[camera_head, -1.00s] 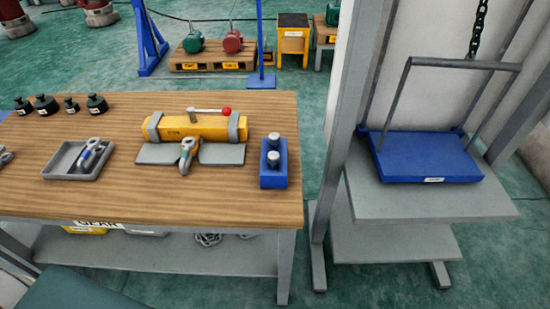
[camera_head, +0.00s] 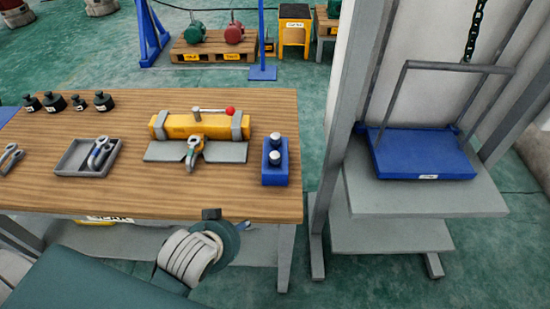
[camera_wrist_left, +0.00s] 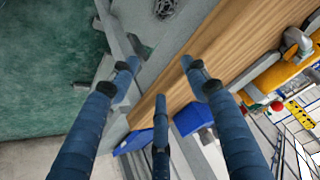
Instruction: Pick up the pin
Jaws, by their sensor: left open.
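Two grey, round-headed upright pieces that look like pins (camera_head: 275,149) stand in a blue block (camera_head: 275,176) at the right end of the workbench. In the left wrist view the blue block (camera_wrist_left: 192,118) lies beyond my open fingers; the pins are not clear there. My left gripper (camera_wrist_left: 160,72) is open and empty, with three dark blue fingers spread. In the head view my left arm's wrist is at the bench's front edge, left of the block; the fingers cannot be made out. My right gripper is not in view.
A yellow clamped bar (camera_head: 190,126) with a shackle (camera_head: 194,152) before it sits left of the block. A grey tray (camera_head: 68,160) holds another shackle (camera_head: 101,153). Several black weights (camera_head: 104,100) stand behind. A blue platform (camera_head: 425,155) rests on a stand at right. The front bench strip (camera_head: 150,200) is clear.

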